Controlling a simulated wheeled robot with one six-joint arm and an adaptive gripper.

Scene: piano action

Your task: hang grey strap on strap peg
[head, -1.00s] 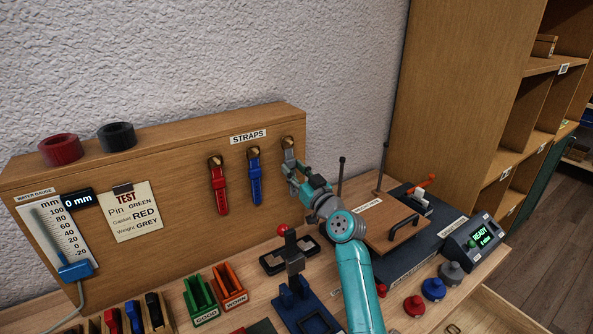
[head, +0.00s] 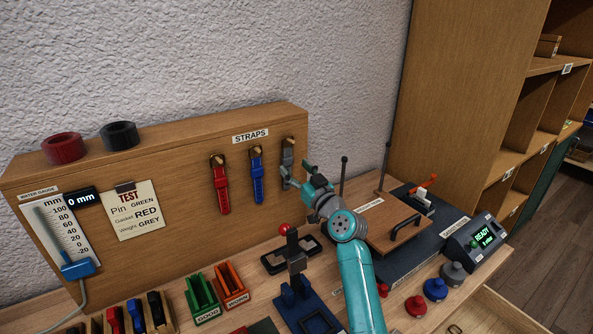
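The grey strap (head: 288,152) is upright against the wooden board at the right end of the strap row. Its top is at the brass strap peg (head: 289,141); I cannot tell whether its hole is around the peg. My gripper (head: 288,180) is at the strap's lower part, close to the board, and hides its lower end. The fingers are small and seen from behind, so I cannot tell whether they are closed on the strap.
A red strap (head: 221,190) and a blue strap (head: 257,180) hang left of the grey one. Below stand a dark fixture with a red knob (head: 284,229) and a wooden plate with a black handle (head: 405,228). Thin dark posts (head: 343,175) rise right of my gripper.

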